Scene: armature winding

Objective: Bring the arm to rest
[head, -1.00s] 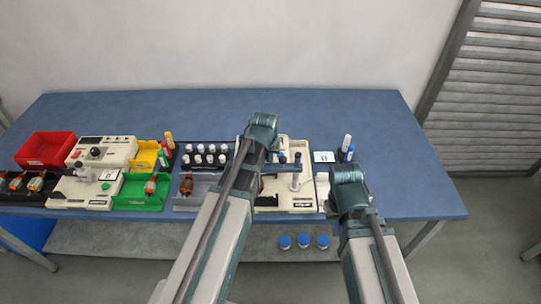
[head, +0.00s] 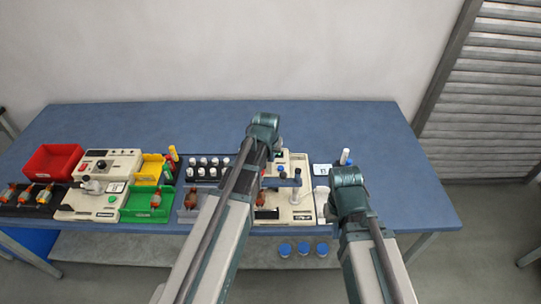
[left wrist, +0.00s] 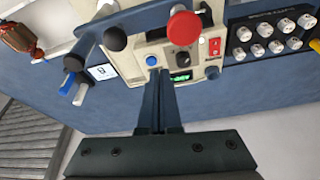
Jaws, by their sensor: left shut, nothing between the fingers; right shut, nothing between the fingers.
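My left arm reaches up the middle of the head view, over the cream winding machine (head: 301,205). Its gripper is hidden there behind the arm. In the left wrist view my left gripper (left wrist: 158,74) is shut and empty, its fingertips in front of the machine's panel. The panel carries a red knob (left wrist: 184,26) and a green-lit display (left wrist: 180,77). My right arm stands at the right of the machine in the head view. Its gripper is hidden behind its own wrist.
Left of the machine are a rack of white-capped bottles (head: 207,168), a green tray (head: 147,207), a yellow bin (head: 150,170), a red bin (head: 53,162) and a cream tester (head: 107,163). Blue-capped jars (head: 303,249) stand below. The blue table's (head: 405,185) right end is clear.

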